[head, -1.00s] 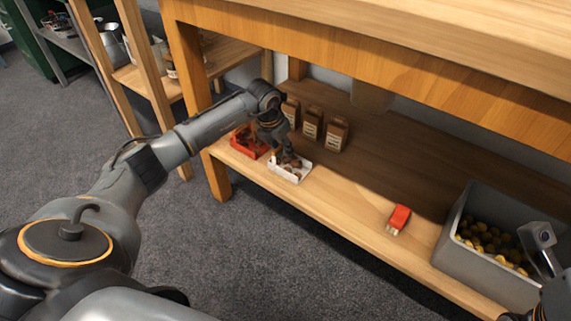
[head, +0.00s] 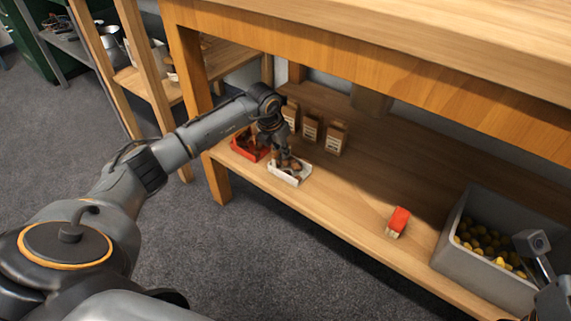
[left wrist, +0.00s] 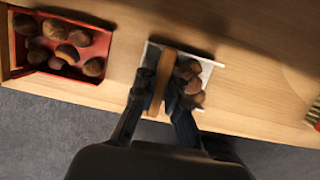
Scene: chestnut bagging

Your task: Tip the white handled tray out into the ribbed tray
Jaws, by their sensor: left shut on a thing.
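The white tray (head: 285,178) holds several brown chestnuts and sits on the lower shelf, near its front edge. My left gripper (head: 283,155) reaches down over it. In the left wrist view the fingers (left wrist: 158,100) are shut on a wooden handle bar (left wrist: 160,82) across the white tray (left wrist: 208,68). The tray looks level, with chestnuts showing right of the handle. A red tray (head: 238,151) with chestnuts is just left of it; it also shows in the left wrist view (left wrist: 97,48). I cannot make out ribs on it. My right arm shows only partly at the lower right.
Several brown paper bags (head: 336,138) stand behind the white tray. A red and white object (head: 398,221) lies mid-shelf. A grey crate (head: 453,240) of yellowish and brown round things stands at the right. The tabletop (head: 400,30) overhangs the shelf; a table leg stands at the left.

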